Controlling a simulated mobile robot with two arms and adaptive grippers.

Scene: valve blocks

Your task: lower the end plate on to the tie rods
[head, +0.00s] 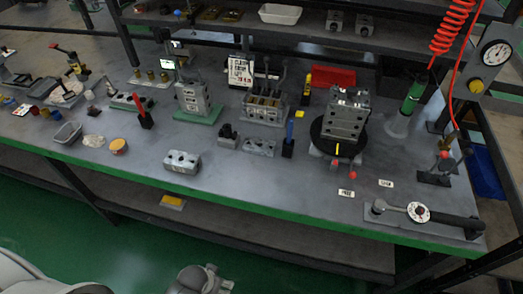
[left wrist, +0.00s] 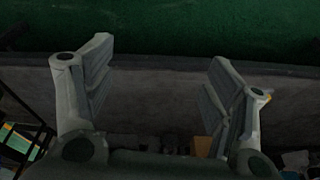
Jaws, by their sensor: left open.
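A light grey metal block (head: 182,162) with dark holes in its top lies near the table's front edge, left of centre; it may be the end plate. A stack of grey valve blocks (head: 345,122) stands on a black round turntable (head: 318,135) at the right. Another grey block assembly (head: 264,108), with dark upright rods or levers, stands at mid-table. I cannot tell for sure which carries the tie rods. My left gripper (head: 204,277) is low in front of the table, apart from these parts. In the left wrist view (left wrist: 160,52) its fingers are spread and empty. My right gripper is not in view.
A grey block on a green base (head: 193,97), a red bin (head: 333,76) and small trays stand further back. A dial torque wrench (head: 425,214) lies at the front right. A red coiled hose (head: 452,28) hangs at right. The front strip between block and wrench is fairly clear.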

